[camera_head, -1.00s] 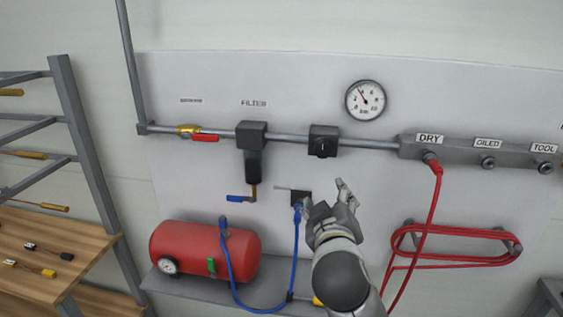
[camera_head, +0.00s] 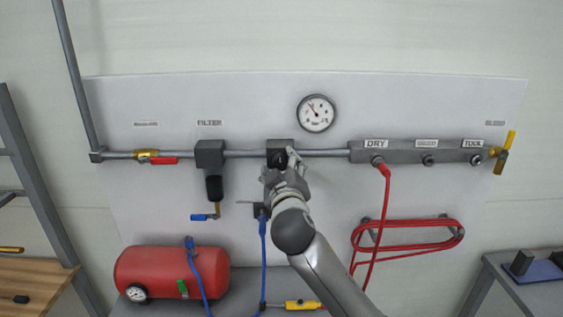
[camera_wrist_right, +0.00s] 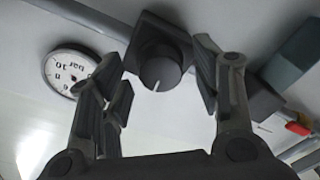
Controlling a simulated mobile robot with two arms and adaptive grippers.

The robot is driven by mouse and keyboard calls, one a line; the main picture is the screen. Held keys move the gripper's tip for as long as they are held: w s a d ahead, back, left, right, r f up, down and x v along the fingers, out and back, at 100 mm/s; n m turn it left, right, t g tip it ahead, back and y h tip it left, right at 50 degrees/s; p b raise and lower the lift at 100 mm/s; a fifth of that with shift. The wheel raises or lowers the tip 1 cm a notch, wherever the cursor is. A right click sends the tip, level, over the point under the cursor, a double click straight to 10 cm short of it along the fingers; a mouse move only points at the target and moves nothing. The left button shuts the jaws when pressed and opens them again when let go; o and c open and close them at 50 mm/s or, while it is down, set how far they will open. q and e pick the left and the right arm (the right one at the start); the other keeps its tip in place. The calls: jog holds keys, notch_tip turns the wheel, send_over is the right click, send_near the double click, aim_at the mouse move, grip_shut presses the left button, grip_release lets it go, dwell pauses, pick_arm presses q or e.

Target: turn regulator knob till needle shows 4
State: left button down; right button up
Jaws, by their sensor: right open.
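The black regulator (camera_head: 281,146) sits on the grey pipe below the round gauge (camera_head: 316,113). Its round knob with a white mark shows in the right wrist view (camera_wrist_right: 160,72). My right gripper (camera_head: 284,165) is at the regulator, partly covering it in the head view. In the wrist view its fingers (camera_wrist_right: 165,85) are open on both sides of the knob, with gaps visible, so they are not closed on it. The gauge's needle points to the upper left; the exact number is too small to read. My left gripper is not in view.
The filter (camera_head: 209,155) hangs left of the regulator. The outlet manifold (camera_head: 405,153) with a red hose (camera_head: 385,200) is to the right. A blue hose (camera_head: 263,240) hangs below, and a red tank (camera_head: 170,272) stands at lower left.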

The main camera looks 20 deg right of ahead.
jog(key=shift+w+d, duration=0.2)
jog(key=shift+w, duration=0.2)
jog(key=shift+a, duration=0.1)
jog(key=c, duration=1)
jog(key=shift+f, duration=0.1)
jog(key=shift+c, duration=0.2)
jog(key=shift+m+b, duration=0.45)
jog(key=shift+m, duration=0.05)
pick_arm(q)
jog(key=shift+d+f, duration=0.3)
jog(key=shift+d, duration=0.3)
pick_arm(e)
jog(key=o, duration=1)
